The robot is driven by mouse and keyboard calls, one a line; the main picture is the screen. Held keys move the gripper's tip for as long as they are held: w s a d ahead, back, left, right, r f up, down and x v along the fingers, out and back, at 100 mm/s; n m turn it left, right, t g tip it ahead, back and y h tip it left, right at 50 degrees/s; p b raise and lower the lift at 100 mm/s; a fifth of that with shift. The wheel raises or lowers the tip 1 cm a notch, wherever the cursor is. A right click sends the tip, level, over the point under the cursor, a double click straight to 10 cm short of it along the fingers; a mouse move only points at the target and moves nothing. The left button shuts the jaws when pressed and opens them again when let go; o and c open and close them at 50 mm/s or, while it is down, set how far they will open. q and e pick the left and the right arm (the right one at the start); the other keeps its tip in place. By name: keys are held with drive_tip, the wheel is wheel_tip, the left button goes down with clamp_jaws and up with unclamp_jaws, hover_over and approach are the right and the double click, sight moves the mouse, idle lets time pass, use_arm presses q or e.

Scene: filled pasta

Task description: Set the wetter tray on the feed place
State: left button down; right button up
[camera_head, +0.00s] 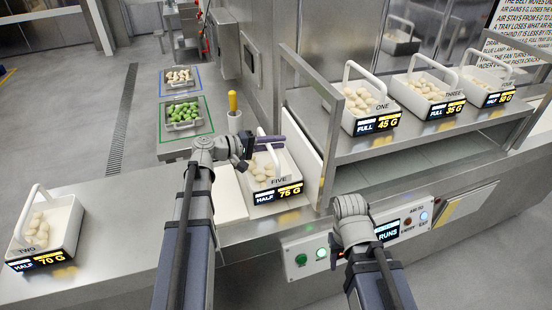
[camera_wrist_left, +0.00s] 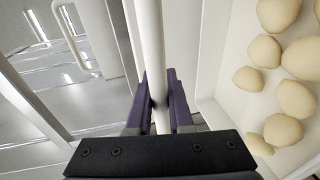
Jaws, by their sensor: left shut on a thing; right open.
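My left gripper (camera_head: 264,142) is shut on the white handle (camera_wrist_left: 150,50) of tray FIVE (camera_head: 277,196), whose display reads HALF 75 G. Pale pasta pieces lie in it, also close up in the left wrist view (camera_wrist_left: 293,98). The tray is upright at the pale slab (camera_head: 228,195); I cannot tell whether it rests or hangs just above. Tray TWO (camera_head: 70,233), reading HALF 70 G, stands on the left counter with its handle up. My right gripper (camera_head: 337,257) is low at the front panel, empty and mostly hidden by its wrist. I cannot make out a marked feed place.
Trays ONE (camera_head: 357,122), 45 G, THREE (camera_head: 460,104), 35 G, and another (camera_head: 493,97) stand on the steel shelf (camera_head: 420,133). A green mat (camera_head: 205,120) and a blue mat (camera_head: 165,87) hold trays behind. The counter (camera_head: 125,215) between TWO and FIVE is clear.

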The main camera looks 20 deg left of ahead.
use_arm(q)
wheel_tip(320, 180, down, 4)
drive_tip(key=b, duration=0.3)
drive_tip(key=shift+r+b, duration=0.25)
drive_tip(key=shift+b, duration=0.1)
drive_tip(key=shift+f, duration=0.2)
drive_tip(key=c, duration=0.8)
unclamp_jaws()
drive_tip(key=shift+r, duration=0.2)
